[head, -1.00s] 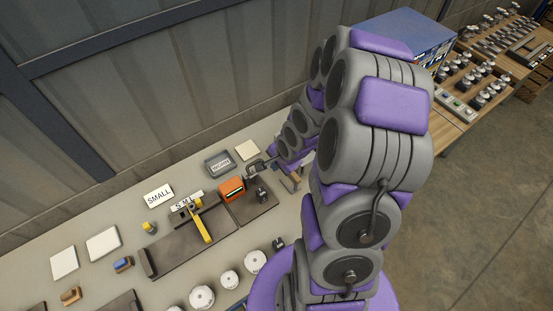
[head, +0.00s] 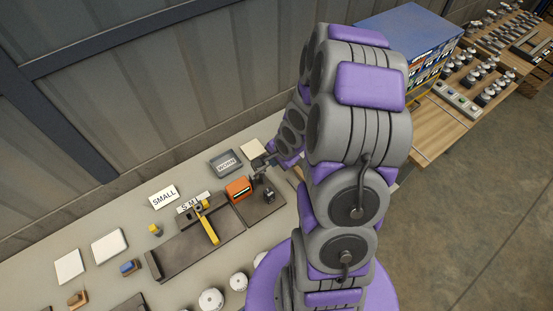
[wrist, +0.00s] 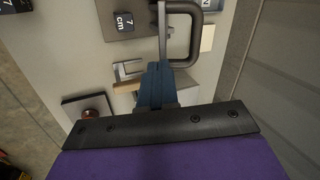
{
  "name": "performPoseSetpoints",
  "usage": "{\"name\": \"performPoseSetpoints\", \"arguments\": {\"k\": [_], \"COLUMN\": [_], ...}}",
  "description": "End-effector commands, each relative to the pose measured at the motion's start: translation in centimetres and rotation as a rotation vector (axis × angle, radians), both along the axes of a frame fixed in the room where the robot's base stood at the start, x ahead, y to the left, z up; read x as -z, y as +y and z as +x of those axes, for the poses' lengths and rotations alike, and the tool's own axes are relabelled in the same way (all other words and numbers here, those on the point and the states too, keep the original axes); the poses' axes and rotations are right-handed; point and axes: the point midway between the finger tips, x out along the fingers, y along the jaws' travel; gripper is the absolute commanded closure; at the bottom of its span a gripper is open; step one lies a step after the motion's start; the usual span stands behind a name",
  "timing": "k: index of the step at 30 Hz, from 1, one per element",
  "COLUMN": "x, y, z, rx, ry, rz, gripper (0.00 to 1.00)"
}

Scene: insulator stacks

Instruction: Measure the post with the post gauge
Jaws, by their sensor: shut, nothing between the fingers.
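My gripper (wrist: 160,72) shows in the wrist view as blue fingers closed together with nothing between them. In the head view my gripper (head: 268,162) is over the back right of the bench, partly hidden by my arm. A dark D-shaped frame with a grey bar (wrist: 194,40) lies just ahead of the fingertips; it may be the post gauge, but I cannot tell. A dark block marked "7 cm" (wrist: 124,21) stands on a dark plate. In the head view a small dark post-like piece (head: 269,194) stands on that plate, right of an orange box (head: 238,189).
A yellow-armed fixture (head: 207,226) sits by the "S M L" strip, near a "SMALL" card (head: 164,197). A "WORN" tray (head: 226,163) and a cream tile (head: 251,149) lie at the back. A red knob on a dark base (wrist: 90,114) is lower left in the wrist view.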

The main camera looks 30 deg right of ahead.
Motion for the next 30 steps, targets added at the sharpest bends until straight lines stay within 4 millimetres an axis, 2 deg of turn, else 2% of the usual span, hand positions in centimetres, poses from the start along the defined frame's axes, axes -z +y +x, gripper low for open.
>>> {"name": "performPoseSetpoints", "arguments": {"k": [8, 19, 30], "x": [-0.4, -1.1, -1.5], "y": [-0.1, -0.1, 0.2], "z": [0.9, 2.8, 5.0], "rx": [0.0, -0.003, -0.001], "ry": [0.067, 0.273, 0.268], "rz": [0.001, -0.007, -0.009], "gripper": [1.0, 1.0, 1.0]}}
